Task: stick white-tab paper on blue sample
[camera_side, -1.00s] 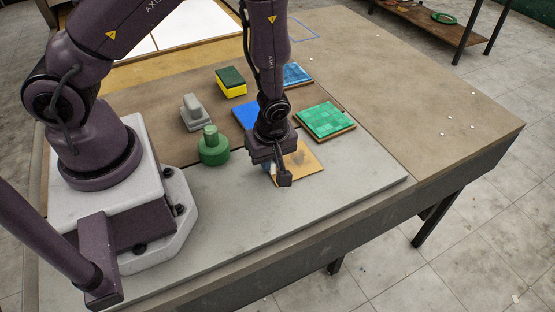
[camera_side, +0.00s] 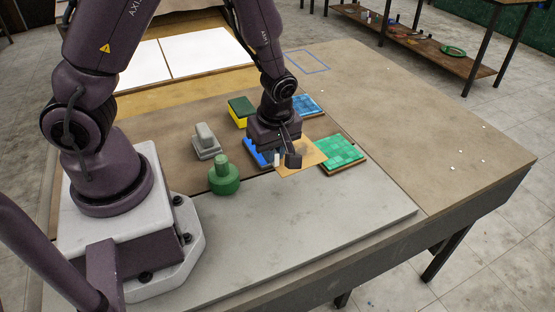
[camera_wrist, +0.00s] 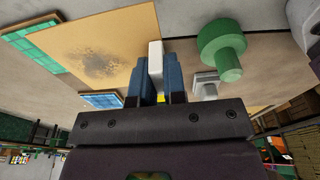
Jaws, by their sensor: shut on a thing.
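My gripper (camera_side: 285,158) is shut on the white tab (camera_wrist: 156,60) of a tan paper sheet (camera_side: 305,156). The tab sits between the two blue fingers in the wrist view, and the sheet (camera_wrist: 100,48), with a dark smudge, extends to the left there. In the side view the sheet is held over the table between the solid blue block and the green tile. The blue mosaic sample (camera_side: 306,105) lies behind my gripper, partly hidden by it. Its edge also shows beyond the sheet in the wrist view (camera_wrist: 101,99).
A green mosaic tile (camera_side: 340,151) lies right of the sheet. A solid blue block (camera_side: 257,152) is partly hidden by my gripper. A yellow-green sponge (camera_side: 241,111), a grey handled block (camera_side: 206,142) and a green knobbed weight (camera_side: 224,180) stand left. The table's right side is mostly clear.

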